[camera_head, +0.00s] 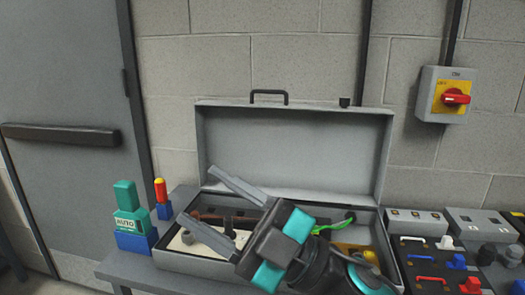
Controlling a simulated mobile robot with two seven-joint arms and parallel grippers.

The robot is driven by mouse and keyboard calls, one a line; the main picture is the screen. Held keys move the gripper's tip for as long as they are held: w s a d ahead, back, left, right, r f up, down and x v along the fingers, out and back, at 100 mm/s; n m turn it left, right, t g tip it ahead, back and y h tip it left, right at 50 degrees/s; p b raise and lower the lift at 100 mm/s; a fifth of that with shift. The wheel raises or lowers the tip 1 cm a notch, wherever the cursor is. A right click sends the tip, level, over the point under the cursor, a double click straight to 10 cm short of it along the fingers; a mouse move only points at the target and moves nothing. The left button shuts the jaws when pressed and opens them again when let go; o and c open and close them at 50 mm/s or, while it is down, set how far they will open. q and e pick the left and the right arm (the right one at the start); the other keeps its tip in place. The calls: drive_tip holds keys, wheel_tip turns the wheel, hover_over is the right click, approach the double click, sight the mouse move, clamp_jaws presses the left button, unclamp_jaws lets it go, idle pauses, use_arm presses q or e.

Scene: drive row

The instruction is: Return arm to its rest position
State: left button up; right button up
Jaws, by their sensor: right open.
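My right gripper (222,212) is in the lower middle of the head view, with its arm coming in from the bottom right. Its two grey fingers are spread wide apart and point to the upper left. Nothing is between them. The gripper is in front of an open grey toolbox (295,150) and hides part of its inside. My left gripper is not in view.
The toolbox stands on a grey bench (120,268) and holds several tools, including a green-handled one (333,225). A green and blue device (130,215) stands left. Control boxes with coloured handles (440,265) stand right. A red switch (455,97) is on the wall.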

drive_tip(key=w+d+f+m+t+h, duration=0.4)
drive_tip(key=d+f+m+t+h, duration=0.25)
drive_tip(key=d+m+h, duration=0.35)
drive_tip(key=w+d+f+m+t+h, duration=0.3)
drive_tip(key=d+f+m+t+h, duration=0.25)
drive_tip(key=f+m+h, duration=0.45)
drive_tip(key=s+d+f+m+g+h, duration=0.2)
drive_tip(key=s+d+f+m+g, duration=0.1)
drive_tip(key=s+d+f+g, duration=0.55)
drive_tip(key=s+d+f+g+h, duration=0.15)
drive_tip(key=s+f+g, duration=0.45)
drive_tip(key=s+f, duration=0.6)
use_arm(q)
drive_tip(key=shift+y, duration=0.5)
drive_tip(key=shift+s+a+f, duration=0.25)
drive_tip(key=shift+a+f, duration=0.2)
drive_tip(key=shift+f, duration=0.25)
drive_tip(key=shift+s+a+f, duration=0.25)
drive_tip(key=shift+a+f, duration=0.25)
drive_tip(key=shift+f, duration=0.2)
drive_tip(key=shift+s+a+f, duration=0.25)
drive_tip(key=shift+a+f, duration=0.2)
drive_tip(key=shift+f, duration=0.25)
use_arm(e)
drive_tip(key=w+a+f+t+y, duration=0.2)
drive_tip(key=w+f+t, duration=0.4)
drive_tip(key=t, duration=0.1)
drive_tip(key=shift+w+a+f, duration=0.15)
drive_tip(key=shift+f, duration=0.2)
drive_tip(key=shift+t, duration=0.25)
